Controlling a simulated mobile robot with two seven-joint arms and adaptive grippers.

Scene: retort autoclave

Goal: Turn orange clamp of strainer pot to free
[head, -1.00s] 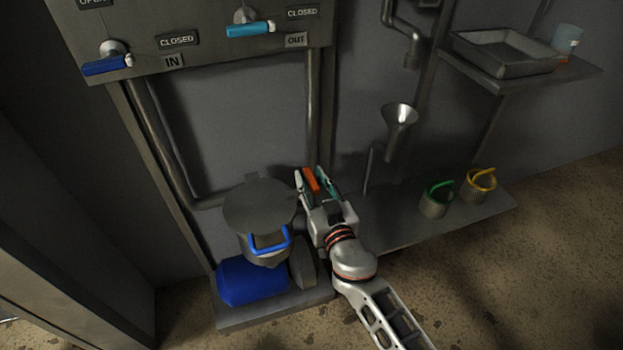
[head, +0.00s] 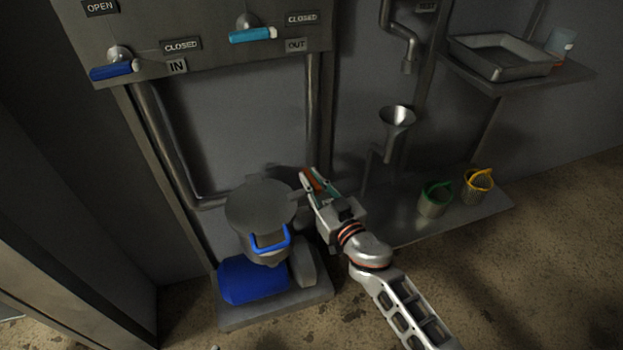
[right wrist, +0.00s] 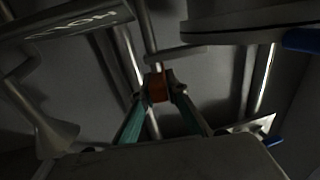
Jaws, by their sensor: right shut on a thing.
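The strainer pot (head: 262,207) has a grey round lid and a blue handle (head: 270,238), and stands above a blue motor-like body (head: 252,281). The orange clamp (head: 312,183) is at the right side of the pot, between the fingers of my right gripper (head: 314,184). In the right wrist view the orange clamp (right wrist: 157,87) sits between both fingertips, and the gripper is shut on it. The far side of the clamp is hidden, so its exact turn is hard to tell. My left gripper is not in view.
Blue (head: 115,70) and light-blue (head: 251,35) valve handles are on the panel above. A funnel (head: 397,118) stands to the right. A green-handled basket (head: 434,199) and a yellow-handled basket (head: 477,186) sit on the low shelf. A tray (head: 500,57) is on the upper shelf.

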